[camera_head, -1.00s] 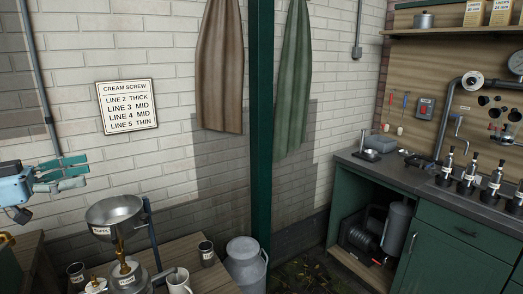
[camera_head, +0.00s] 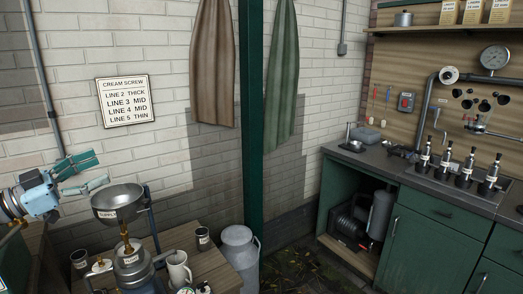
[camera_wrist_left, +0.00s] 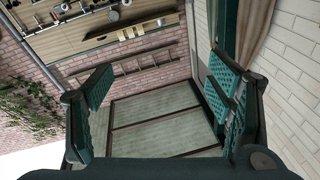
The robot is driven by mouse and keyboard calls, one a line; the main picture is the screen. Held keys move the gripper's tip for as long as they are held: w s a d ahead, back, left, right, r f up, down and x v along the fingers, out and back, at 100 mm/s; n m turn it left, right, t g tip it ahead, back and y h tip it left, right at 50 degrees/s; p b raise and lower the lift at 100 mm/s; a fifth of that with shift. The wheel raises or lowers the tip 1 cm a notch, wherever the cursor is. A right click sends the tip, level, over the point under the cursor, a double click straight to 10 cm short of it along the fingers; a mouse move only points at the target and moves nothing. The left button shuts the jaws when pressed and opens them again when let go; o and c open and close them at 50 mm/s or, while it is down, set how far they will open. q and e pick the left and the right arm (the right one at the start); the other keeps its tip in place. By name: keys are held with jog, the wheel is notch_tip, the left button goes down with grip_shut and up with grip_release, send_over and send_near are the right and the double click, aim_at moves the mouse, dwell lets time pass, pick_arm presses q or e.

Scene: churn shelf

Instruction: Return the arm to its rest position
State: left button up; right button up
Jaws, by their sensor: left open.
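My left gripper (camera_head: 82,174) is at the left of the head view, up in front of the white brick wall, left of the metal supply bowl (camera_head: 118,203). Its two green fingers are spread apart with nothing between them. In the left wrist view the fingers (camera_wrist_left: 155,105) stand wide open on both sides, and only the room shows beyond them. My right gripper is not in view.
A small wooden table (camera_head: 215,268) holds the separator (camera_head: 130,262), a white mug (camera_head: 178,268) and dark cups (camera_head: 202,238). A milk can (camera_head: 238,255) stands beside it. A green post (camera_head: 252,130) rises in the middle. A green counter (camera_head: 430,235) stands at right.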

pick_arm(q)
jog(key=d+f+n+t+y, duration=0.2)
jog(key=f+n+t+y, duration=0.1)
jog(key=f+n+y, duration=0.45)
jog(key=d+f+n+t+y, duration=0.2)
jog(key=f+n+t+y, duration=0.15)
jog(key=f+y, duration=0.6)
jog(key=s+d+f+n+g+y, duration=0.15)
jog(key=s+f+g, duration=0.45)
jog(key=s+f, duration=0.7)
jog(key=s+d+f+m+g+h, duration=0.1)
jog(key=s+d+f+g, duration=0.3)
jog(key=s, duration=0.4)
jog(key=s+d+f+g+h, duration=0.1)
jog(key=s+d+f+g, duration=0.2)
jog(key=s+f, duration=0.45)
jog(key=s+d+f+m+g+h, duration=0.1)
jog(key=s+d+f+g+h, duration=0.2)
jog(key=s, duration=0.6)
notch_tip(320, 180, down, 18)
jog(key=s+a+g+y, duration=0.2)
jog(key=s+f+g, duration=0.1)
jog(key=s+f, duration=1.1)
jog(key=s, duration=0.1)
jog(key=shift+s+a+f+n+h+p, duration=0.25)
jog(key=shift+s+f+n+h+p, duration=0.1)
jog(key=shift+s+p, duration=0.1)
jog(key=shift+w, duration=0.1)
